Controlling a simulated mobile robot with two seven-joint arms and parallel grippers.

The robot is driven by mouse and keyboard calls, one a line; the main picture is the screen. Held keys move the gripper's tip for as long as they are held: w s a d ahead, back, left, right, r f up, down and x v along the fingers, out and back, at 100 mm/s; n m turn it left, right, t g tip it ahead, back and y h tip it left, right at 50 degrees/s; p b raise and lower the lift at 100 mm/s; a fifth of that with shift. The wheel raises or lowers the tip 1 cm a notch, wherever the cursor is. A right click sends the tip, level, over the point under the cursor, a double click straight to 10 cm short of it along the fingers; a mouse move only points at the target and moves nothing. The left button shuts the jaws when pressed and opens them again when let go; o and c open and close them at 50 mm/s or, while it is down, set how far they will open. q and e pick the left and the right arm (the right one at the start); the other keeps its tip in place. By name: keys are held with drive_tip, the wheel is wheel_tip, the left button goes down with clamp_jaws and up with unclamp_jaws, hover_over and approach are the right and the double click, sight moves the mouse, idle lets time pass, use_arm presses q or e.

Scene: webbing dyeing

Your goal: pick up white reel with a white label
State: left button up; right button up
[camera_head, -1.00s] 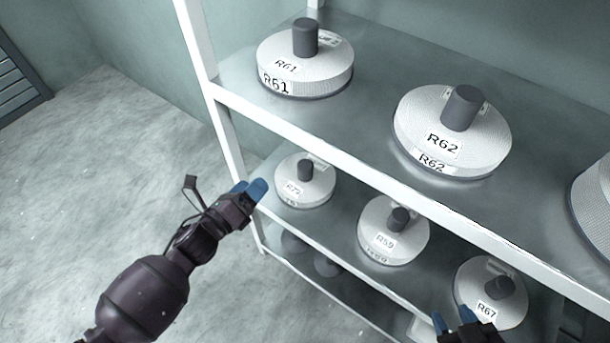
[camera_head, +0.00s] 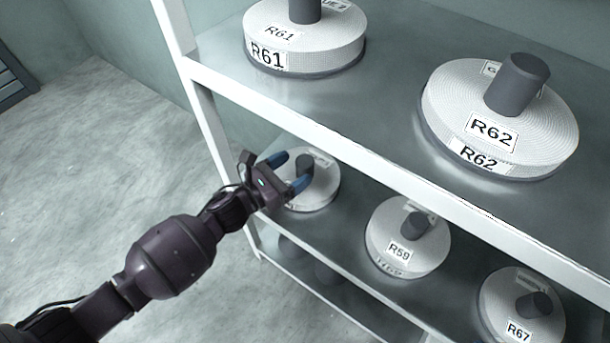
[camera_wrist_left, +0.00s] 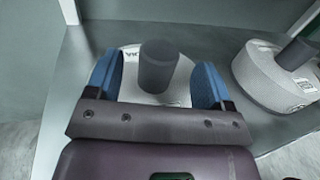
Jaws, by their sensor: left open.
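A white reel (camera_head: 322,193) with a dark hub post (camera_head: 305,165) sits on the middle shelf at its left end. My left gripper (camera_head: 289,170) is at this reel, open, with blue fingertips on either side of the post. In the left wrist view the post (camera_wrist_left: 158,66) stands between the two open fingers (camera_wrist_left: 156,80), with the white reel (camera_wrist_left: 130,75) beneath. The reel's label is mostly hidden by the gripper. My right gripper is out of view.
On the same shelf stand reels R59 (camera_head: 408,240) and R67 (camera_head: 522,310). On the upper shelf stand reels R61 (camera_head: 305,40) and R62 (camera_head: 500,120). The white upper shelf edge (camera_head: 340,148) runs just above my gripper. Open floor (camera_head: 100,150) lies to the left.

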sight(312, 157)
use_arm(q)
drive_tip(key=b+x, duration=0.1)
drive_tip(key=x, duration=0.3)
drive_tip(key=shift+w+d+f, duration=0.15)
drive_tip(key=shift+d, duration=0.1)
drive_tip(key=shift+w+d, duration=0.35)
drive_tip(key=shift+c, duration=0.2)
clamp_jaws()
